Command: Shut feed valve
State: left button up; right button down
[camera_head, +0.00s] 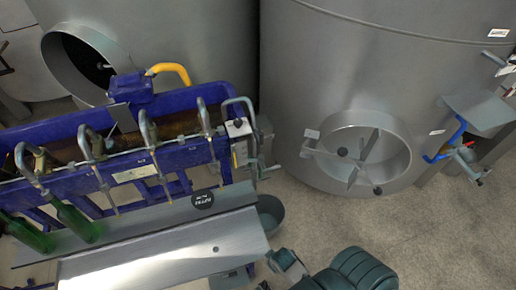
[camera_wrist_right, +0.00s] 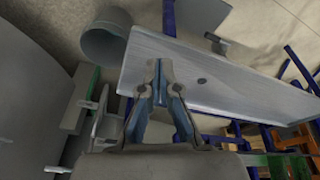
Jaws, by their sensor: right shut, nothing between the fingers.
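A yellow lever handle (camera_head: 170,70) sits on top of the blue bottle filler (camera_head: 180,155), left of centre in the head view. A blue lever handle (camera_head: 452,138) is on the pipework at the right side of the large steel tank (camera_head: 350,70). I cannot tell from labels which is the feed valve. My right gripper (camera_wrist_right: 159,65) is shut and empty in the wrist view, over the grey metal shelf (camera_wrist_right: 200,75). In the head view my right arm is at the bottom, well away from both handles. My left gripper is not in view.
Several filler spouts (camera_head: 147,130) hang along the filler, with green bottles (camera_head: 78,222) at left. A grey bucket (camera_head: 270,210) stands beside the shelf and shows in the wrist view (camera_wrist_right: 105,42). The tank has a round manway (camera_head: 375,150). Floor is clear at centre right.

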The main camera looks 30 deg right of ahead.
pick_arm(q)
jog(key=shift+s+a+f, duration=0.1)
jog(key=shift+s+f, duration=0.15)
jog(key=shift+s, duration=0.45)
pick_arm(e)
jog(key=w+d+r+n+t+h, duration=0.2)
jog(key=w+d+r+n+t, duration=0.2)
jog(key=w+r, duration=0.8)
jog(key=w+d+r+n+t+h, duration=0.3)
jog(key=w+r+n+t, duration=0.5)
jog(key=w+r, duration=0.5)
notch_tip(320, 180, up, 4)
jog(key=d+t, duration=0.1)
jog(key=t, duration=0.1)
jog(key=shift+n+t, duration=0.3)
jog(key=shift+n, duration=0.1)
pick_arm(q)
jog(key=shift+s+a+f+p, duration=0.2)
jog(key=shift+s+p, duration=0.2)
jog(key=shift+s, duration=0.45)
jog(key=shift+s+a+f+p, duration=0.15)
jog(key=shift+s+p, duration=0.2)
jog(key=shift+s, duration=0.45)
pick_arm(e)
jog(key=w+d, duration=0.7)
jog(key=w, duration=0.2)
jog(key=shift+w, duration=0.2)
